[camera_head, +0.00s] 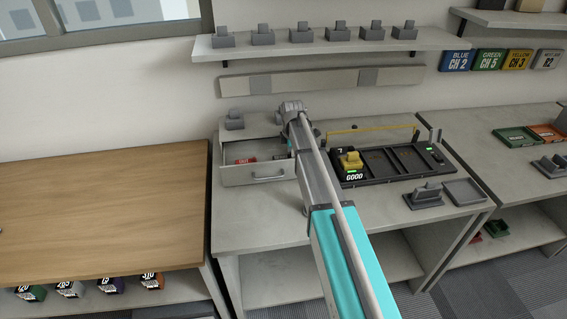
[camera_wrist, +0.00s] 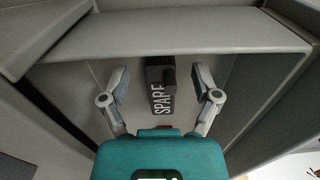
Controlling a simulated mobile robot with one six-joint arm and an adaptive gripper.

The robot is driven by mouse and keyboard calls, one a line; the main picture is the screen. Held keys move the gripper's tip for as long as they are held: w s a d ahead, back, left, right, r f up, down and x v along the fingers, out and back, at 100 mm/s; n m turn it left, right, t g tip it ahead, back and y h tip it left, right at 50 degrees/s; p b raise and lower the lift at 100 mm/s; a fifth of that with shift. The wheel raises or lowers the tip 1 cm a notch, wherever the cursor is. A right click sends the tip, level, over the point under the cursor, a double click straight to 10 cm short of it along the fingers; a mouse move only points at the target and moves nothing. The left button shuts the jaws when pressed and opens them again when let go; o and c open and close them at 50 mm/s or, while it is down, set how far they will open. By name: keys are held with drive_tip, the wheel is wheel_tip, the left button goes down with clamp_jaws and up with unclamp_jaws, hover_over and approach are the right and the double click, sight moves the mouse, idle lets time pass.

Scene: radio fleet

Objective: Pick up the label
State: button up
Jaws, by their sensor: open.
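A dark label (camera_wrist: 162,98) with white letters reading SPARE lies inside an open grey drawer (camera_wrist: 175,45) in the wrist view. It has a raised black block at its upper end. My gripper (camera_wrist: 160,82) is open, one finger on each side of the label, with visible gaps between. In the head view the drawer (camera_head: 258,178) is pulled out from a grey cabinet on the bench, and my arm reaches to its right side. A red label (camera_head: 245,161) shows in the drawer. My fingers are mostly hidden there behind my arm.
Right of my arm is a black charging rack (camera_head: 385,163) with a yellow-topped radio (camera_head: 351,160) above a GOOD sign. A small empty grey tray (camera_head: 464,192) lies nearby. A shelf (camera_head: 330,47) with several grey holders runs above. The wooden table (camera_head: 100,210) at left is clear.

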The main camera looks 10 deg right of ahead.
drive_tip(key=shift+f, duration=0.1)
idle(0.6)
drive_tip(key=c, duration=1)
